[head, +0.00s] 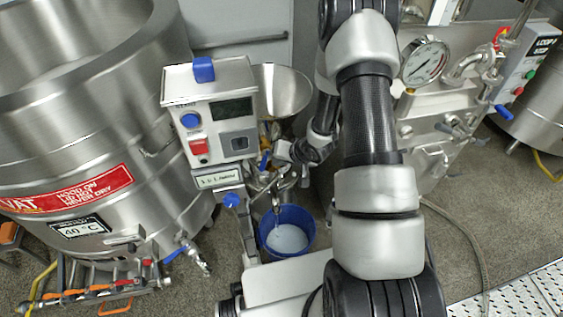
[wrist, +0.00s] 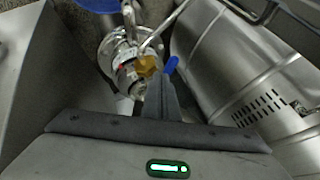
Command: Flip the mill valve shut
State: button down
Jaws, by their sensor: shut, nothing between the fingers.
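The colloid mill has a control box (head: 212,112) with a red switch and a steel hopper (head: 283,90). Below the hopper, a small blue lever (head: 264,160), apparently the mill valve handle, shows beside my gripper (head: 281,152). In the wrist view the blue lever (wrist: 171,65) sticks out beside a brass-coloured fitting (wrist: 147,66) on the steel mill body. My gripper (wrist: 160,80) is shut and empty, its fingers close to the lever and fitting. Whether they touch cannot be told. The arm partly hides the mill in the head view.
A blue bucket (head: 288,238) holding whitish liquid stands under the mill's outlet pipe (head: 277,203). A large steel vat (head: 80,130) stands at left. Steel equipment with a pressure gauge (head: 425,61) stands at right. A hose (head: 470,250) lies on the floor.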

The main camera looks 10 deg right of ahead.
aim_at(263, 163)
jog(key=b+x, duration=0.1)
jog(key=x, duration=0.4)
jog(key=shift+w+f, duration=0.1)
jog(key=shift+f, duration=0.1)
jog(key=shift+a, duration=0.1)
